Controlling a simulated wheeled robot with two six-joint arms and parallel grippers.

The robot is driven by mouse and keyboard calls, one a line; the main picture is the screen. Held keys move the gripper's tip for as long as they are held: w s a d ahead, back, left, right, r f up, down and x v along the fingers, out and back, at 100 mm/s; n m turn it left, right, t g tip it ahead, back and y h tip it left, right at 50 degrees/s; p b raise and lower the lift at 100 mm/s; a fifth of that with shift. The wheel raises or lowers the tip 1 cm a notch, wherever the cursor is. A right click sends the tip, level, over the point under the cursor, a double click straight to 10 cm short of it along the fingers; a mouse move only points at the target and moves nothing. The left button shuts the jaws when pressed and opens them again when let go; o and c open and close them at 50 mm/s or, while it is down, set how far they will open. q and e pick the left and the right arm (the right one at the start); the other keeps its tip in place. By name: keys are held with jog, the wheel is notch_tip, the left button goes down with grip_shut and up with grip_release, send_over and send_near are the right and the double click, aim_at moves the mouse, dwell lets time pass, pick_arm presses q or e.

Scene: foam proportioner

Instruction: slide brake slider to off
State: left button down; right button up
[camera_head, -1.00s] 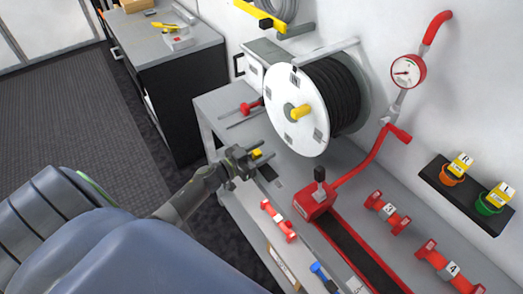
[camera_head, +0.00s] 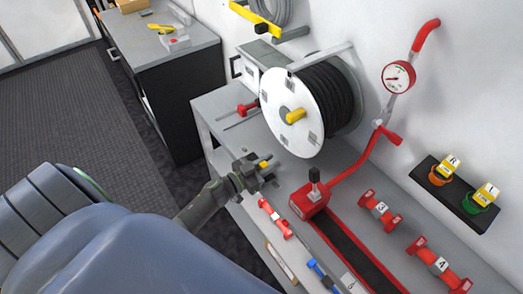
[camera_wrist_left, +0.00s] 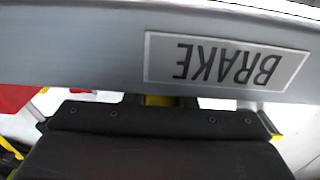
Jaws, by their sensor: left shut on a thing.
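The yellow brake slider knob (camera_head: 264,165) shows at my left gripper (camera_head: 266,173), near the bench's front edge below the hose reel. My left gripper is shut on it. In the left wrist view the dark gripper body fills the lower part, and a strip of the yellow knob (camera_wrist_left: 160,100) shows just above it. A BRAKE label (camera_wrist_left: 227,62), upside down in that view, is on the grey panel right beside it. The fingers hide most of the knob and its slot. My right gripper is not in view.
The white hose reel (camera_head: 290,118) stands close behind the gripper. A red lever block (camera_head: 310,200), red numbered fittings (camera_head: 380,208) and a red-and-white piece (camera_head: 275,218) lie to the right. A pressure gauge (camera_head: 398,76) stands at the wall. Dark floor lies left of the bench.

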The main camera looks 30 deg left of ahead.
pick_arm(q)
jog(key=shift+s+d+r, duration=0.1)
jog(key=shift+s+d, duration=0.1)
jog(key=shift+d, duration=0.2)
jog(key=shift+f, duration=0.2)
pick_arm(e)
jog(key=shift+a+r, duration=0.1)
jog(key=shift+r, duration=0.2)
pick_arm(q)
jog(key=c, duration=1.4)
grip_release()
jog(key=shift+c, duration=0.2)
jog(key=shift+o, duration=1.2)
jog(key=shift+s+d+r, duration=0.1)
jog(key=shift+d, duration=0.1)
jog(key=shift+a, duration=0.1)
